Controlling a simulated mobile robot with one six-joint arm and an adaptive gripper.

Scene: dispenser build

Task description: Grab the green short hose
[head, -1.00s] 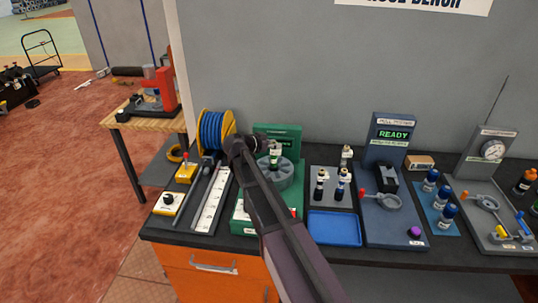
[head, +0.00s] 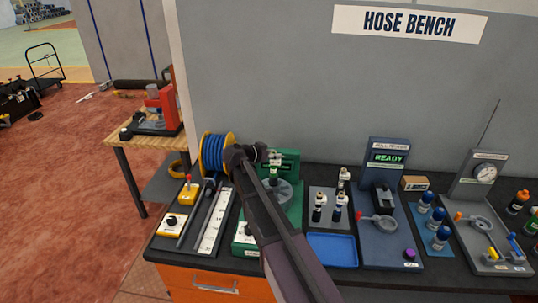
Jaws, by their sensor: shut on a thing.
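My gripper (head: 273,158) is at the end of my dark arm, over the green machine at the back of the bench. It is shut on a small upright piece, the green short hose (head: 274,173), which has a pale upper part and a green band. The hose is above or in front of the grey round part (head: 288,192) of the green machine (head: 292,163). I cannot tell whether its lower end touches that part. My arm hides part of the machine's front.
To the right, a grey plate (head: 322,220) holds upright dark fittings, with a blue tray (head: 332,250) in front. Beyond is the blue-grey station reading READY (head: 387,157). To the left are a blue hose reel (head: 215,153) and a white ruler strip (head: 214,222).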

